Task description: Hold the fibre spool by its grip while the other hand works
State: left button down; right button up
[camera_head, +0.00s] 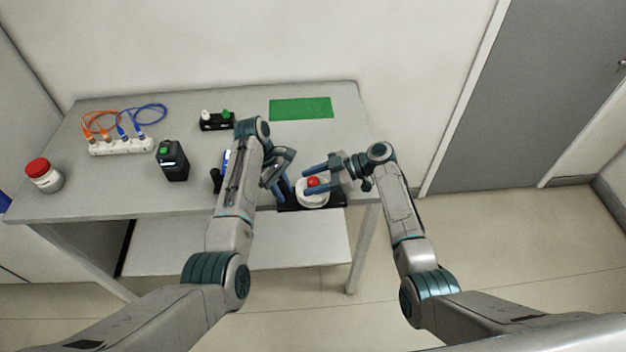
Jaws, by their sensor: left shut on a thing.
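The fibre spool appears to be the white round piece (312,200) with a red knob (313,181) in its middle, over a dark base (332,198) at the front right of the table. My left gripper (281,186) is at the left side of it, shut on what seems to be its grip; the arm and fingers hide most of that part. My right gripper (308,179) reaches in from the right with its blue fingers apart, one on each side of the red knob in this view. Whether they touch the knob cannot be told.
On the grey table (180,200) stand a red-lidded jar (44,176), a white strip with orange and blue cables (122,147), a black device (172,161) and a black holder (217,122). A green mat (301,108) lies at the back right, with free surface around it.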

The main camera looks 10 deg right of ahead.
jog(key=shift+d, duration=0.1)
jog(key=v, duration=1.1)
jog(key=shift+d+r, duration=0.25)
jog(key=shift+d, duration=0.1)
pick_arm(q)
jog(key=c, duration=1.1)
grip_release()
